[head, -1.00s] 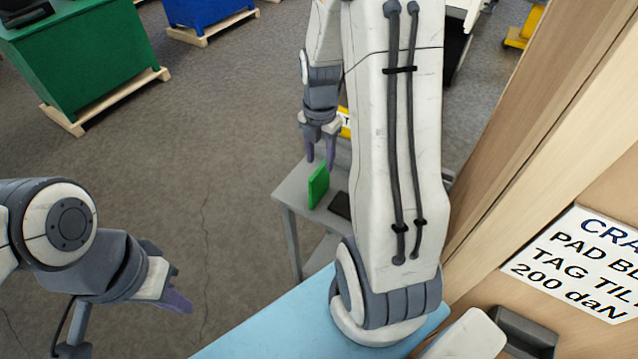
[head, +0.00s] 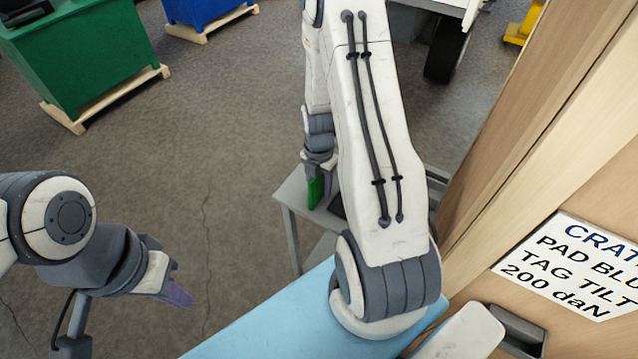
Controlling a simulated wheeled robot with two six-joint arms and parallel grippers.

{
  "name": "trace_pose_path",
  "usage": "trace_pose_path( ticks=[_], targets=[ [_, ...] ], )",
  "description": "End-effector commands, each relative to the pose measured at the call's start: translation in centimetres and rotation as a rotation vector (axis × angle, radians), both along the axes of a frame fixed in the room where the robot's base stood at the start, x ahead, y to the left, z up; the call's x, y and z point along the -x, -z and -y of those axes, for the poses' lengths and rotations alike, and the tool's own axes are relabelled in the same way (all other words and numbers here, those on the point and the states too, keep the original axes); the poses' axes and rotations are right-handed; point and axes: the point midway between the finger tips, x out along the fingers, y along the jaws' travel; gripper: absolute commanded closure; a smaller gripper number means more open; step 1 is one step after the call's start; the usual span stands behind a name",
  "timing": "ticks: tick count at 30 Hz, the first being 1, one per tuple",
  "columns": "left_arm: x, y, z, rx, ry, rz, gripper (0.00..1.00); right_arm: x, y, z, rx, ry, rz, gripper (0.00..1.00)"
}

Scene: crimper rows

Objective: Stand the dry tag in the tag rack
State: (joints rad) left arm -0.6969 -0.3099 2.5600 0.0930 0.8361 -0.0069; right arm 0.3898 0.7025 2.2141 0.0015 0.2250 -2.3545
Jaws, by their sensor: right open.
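A thin green upright piece (head: 316,191) stands on the small grey table (head: 292,196); I cannot tell whether it is the dry tag. No tag rack can be made out; my right arm covers much of the table.
A flat dark item (head: 337,206) lies beside the green piece, partly behind my right arm. A light blue surface (head: 270,318) is in front. A wooden crate with a printed sign (head: 565,265) stands close on the right.

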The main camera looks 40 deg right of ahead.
Motion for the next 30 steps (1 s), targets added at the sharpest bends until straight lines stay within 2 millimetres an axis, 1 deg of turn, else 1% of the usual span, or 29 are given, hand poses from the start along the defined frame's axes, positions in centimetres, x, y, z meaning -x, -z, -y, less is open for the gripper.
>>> trace_pose_path(
  ticks=[4,5,6,8,9,19,23,26,29,30],
  targets=[
    [0.0,0.0,0.0,0.0,0.0,0.0,1.0,0.0,0.0,0.0,0.0,0.0,0.0,0.5],
    [0.0,0.0,0.0,0.0,0.0,0.0,1.0,0.0,0.0,0.0,0.0,0.0,0.0,0.58],
    [0.0,0.0,0.0,0.0,0.0,0.0,1.0,0.0,0.0,0.0,0.0,0.0,0.0,0.73],
    [0.0,0.0,0.0,0.0,0.0,0.0,1.0,0.0,0.0,0.0,0.0,0.0,0.0,0.96],
    [0.0,0.0,0.0,0.0,0.0,0.0,1.0,0.0,0.0,0.0,0.0,0.0,0.0,1.0],
    [0.0,0.1,0.0,0.0,0.0,0.0,1.0,0.0,-0.1,0.0,0.0,0.0,0.0,1.0],
    [0.0,0.3,0.0,0.0,0.0,0.0,1.0,-0.1,-0.4,0.0,0.001,0.0,0.001,1.0],
    [0.0,0.6,0.0,0.0,-0.001,0.0,1.0,-0.1,-1.1,0.0,0.001,0.0,0.003,1.0],
    [0.0,1.2,0.0,0.0,-0.002,0.0,1.0,-0.2,-2.3,0.1,0.003,0.0,0.007,1.0],
    [0.0,1.5,0.0,0.0,-0.002,0.0,1.0,-0.2,-2.9,0.1,0.004,0.0,0.007,1.0]
  ],
)
